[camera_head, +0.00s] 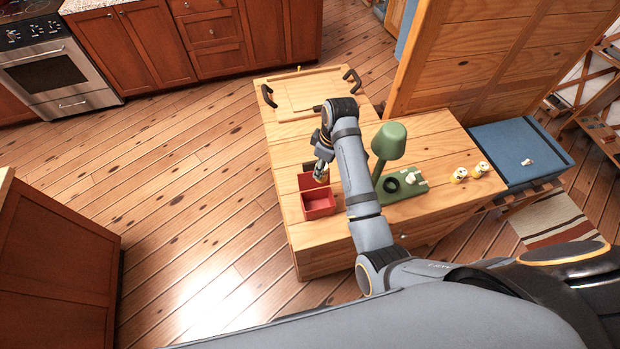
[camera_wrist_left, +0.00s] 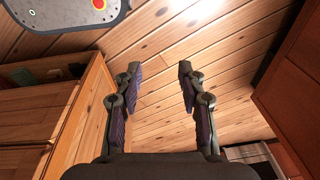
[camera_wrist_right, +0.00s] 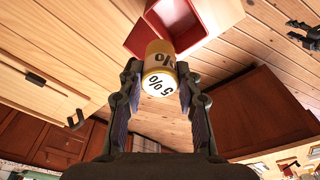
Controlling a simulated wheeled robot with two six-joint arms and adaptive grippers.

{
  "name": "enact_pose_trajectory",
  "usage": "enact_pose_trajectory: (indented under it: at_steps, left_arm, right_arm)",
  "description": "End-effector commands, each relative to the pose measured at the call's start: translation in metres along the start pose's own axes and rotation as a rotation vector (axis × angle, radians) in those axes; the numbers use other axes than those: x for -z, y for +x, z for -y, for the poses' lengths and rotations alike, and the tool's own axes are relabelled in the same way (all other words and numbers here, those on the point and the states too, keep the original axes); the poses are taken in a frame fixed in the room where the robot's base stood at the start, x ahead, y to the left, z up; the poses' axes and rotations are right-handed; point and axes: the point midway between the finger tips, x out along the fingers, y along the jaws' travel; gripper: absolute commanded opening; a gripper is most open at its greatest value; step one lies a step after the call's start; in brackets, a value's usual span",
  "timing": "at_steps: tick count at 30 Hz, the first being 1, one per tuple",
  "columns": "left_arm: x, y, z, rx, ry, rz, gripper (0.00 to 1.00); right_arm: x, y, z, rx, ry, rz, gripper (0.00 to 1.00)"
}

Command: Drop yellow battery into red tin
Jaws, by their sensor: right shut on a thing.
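The yellow battery (camera_wrist_right: 161,62) has a white end marked "5%" and sits between the fingertips of my right gripper (camera_wrist_right: 160,82), which is shut on it. In the head view my right gripper (camera_head: 321,172) hangs above the wooden cabinet, at the raised back part of the red tin. The red tin (camera_head: 318,204) stands open on the cabinet top near its left edge; it also shows beyond the battery in the right wrist view (camera_wrist_right: 205,28). The exact height of the battery above the tin is unclear. My left gripper (camera_wrist_left: 158,78) is open and empty, outside the head view.
A green lamp (camera_head: 390,143) stands on the cabinet (camera_head: 440,142) right of my right arm, with two small yellow-and-white items (camera_head: 469,172) farther right. A wooden tray (camera_head: 300,95) with dark handles lies at the back. A blue box (camera_head: 515,150) adjoins on the right.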

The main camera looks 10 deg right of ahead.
Motion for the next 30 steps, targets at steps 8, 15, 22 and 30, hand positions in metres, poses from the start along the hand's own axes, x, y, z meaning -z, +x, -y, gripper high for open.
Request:
enact_pose_trajectory:
  at_steps: [8,15,22,30]
  left_arm:
    - [-0.048,-0.003,-0.001,-0.002,0.003,0.071,0.4]
    - [-0.06,-0.004,-0.002,-0.003,0.003,0.087,0.4]
    - [-0.014,-0.001,-0.002,-0.003,0.0,0.018,0.4]
    - [-0.037,-0.003,-0.003,-0.004,0.002,0.053,0.4]
  right_arm:
    - [-0.003,0.014,0.001,0.002,0.001,0.003,0.02]
    - [-0.008,0.045,0.001,0.002,0.002,0.002,0.02]
    - [-0.009,0.059,0.001,0.001,0.002,0.0,0.02]
    - [-0.009,0.06,0.0,0.0,0.002,0.0,0.38]
